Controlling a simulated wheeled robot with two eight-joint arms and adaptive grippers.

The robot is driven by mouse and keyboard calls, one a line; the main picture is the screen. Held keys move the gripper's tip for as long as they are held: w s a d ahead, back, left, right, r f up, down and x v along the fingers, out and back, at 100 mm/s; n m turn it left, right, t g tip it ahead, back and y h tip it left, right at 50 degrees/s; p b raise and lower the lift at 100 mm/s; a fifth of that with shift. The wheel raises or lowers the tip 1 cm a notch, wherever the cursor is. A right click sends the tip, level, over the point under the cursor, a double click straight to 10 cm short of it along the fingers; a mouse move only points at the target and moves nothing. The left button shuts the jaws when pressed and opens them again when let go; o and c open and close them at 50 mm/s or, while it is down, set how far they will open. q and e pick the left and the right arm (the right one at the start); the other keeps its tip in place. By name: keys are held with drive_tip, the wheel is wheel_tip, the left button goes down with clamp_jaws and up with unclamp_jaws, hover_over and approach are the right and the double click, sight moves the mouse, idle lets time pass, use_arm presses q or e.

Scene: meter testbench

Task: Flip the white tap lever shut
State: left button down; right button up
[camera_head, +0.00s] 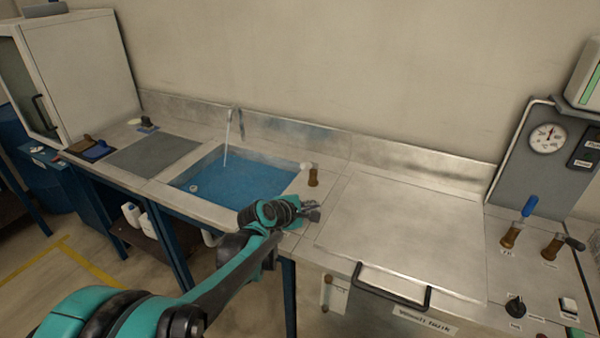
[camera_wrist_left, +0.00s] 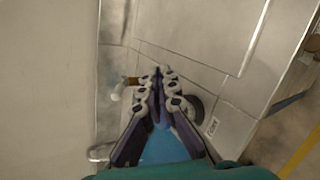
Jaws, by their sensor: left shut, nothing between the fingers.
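The white tap lever (camera_head: 305,166) sits on a small brass valve (camera_head: 314,179) at the right rim of the sink. It also shows in the left wrist view (camera_wrist_left: 116,94), beside the brass body (camera_wrist_left: 131,80), just left of my fingers. The spout (camera_head: 229,114) at the back of the sink lets a thin stream of water (camera_head: 226,150) fall into the basin. My left gripper (camera_head: 314,211) is over the counter, in front of the valve and apart from it. Its fingers (camera_wrist_left: 163,72) are shut and empty. My right gripper is not in view.
The sink (camera_head: 180,181) holds blue-looking water. A flat lid with a black handle (camera_head: 392,290) lies to the right. Farther right are a blue-handled valve (camera_head: 530,206), a dark-handled valve (camera_head: 574,243) and a gauge (camera_head: 547,138). A metal backsplash (camera_head: 420,165) runs behind the counter.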

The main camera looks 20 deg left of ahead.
use_arm(q)
drive_tip(key=w+a+n+t, duration=0.1)
drive_tip(key=w+a+n, duration=0.4)
drive_tip(key=a+n, duration=0.1)
drive_tip(key=n+t+y+p, duration=0.1)
drive_tip(key=n+t, duration=0.1)
drive_tip(key=n, duration=0.4)
approach(309, 166)
drive_tip(key=s+a+f, duration=0.2)
drive_tip(key=s, duration=0.2)
drive_tip(key=shift+w+d+r, duration=0.1)
drive_tip(key=shift+d+r, duration=0.05)
drive_tip(key=shift+d, duration=0.05)
drive_tip(key=b+x, duration=0.2)
drive_tip(key=x, duration=0.8)
drive_tip(key=shift+a, duration=0.15)
